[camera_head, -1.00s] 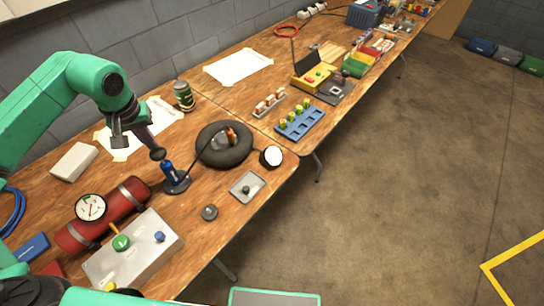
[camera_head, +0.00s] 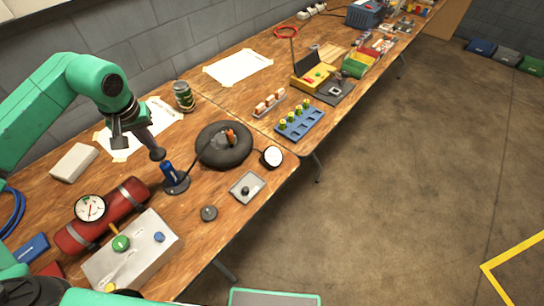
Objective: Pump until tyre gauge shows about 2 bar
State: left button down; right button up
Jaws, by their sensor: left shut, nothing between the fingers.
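A blue hand pump (camera_head: 173,178) stands upright on a dark round base on the wooden table. A black tyre (camera_head: 224,158) lies flat to its right, with an orange part near its middle and a dark hose running towards the pump. A white round gauge (camera_head: 272,157) is beside the tyre; its reading is too small to tell. My left gripper (camera_head: 158,153) is shut and empty, pointing down just above the pump's top; whether it touches cannot be told. My right gripper is not in view.
A red cylinder (camera_head: 126,196) with its own dial (camera_head: 89,208) lies at the left. A grey control box (camera_head: 130,250), a metal plate (camera_head: 247,187) and a small dark knob (camera_head: 209,213) are near the front edge. A green can (camera_head: 183,96) stands behind.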

aim_at(156, 153)
pick_arm(q)
jog(key=shift+s+f+b, duration=0.1)
jog(key=shift+f+b, duration=1.25)
jog(key=shift+f, duration=0.7)
notch_tip(156, 153, up, 4)
jog(key=p, duration=0.3)
jog(key=shift+f, duration=0.25)
jog(key=shift+f, duration=0.1)
jog(key=shift+f+b, duration=1.2)
jog(key=shift+f, duration=0.35)
notch_tip(156, 153, up, 4)
jog(key=p, duration=0.3)
jog(key=shift+f, duration=0.35)
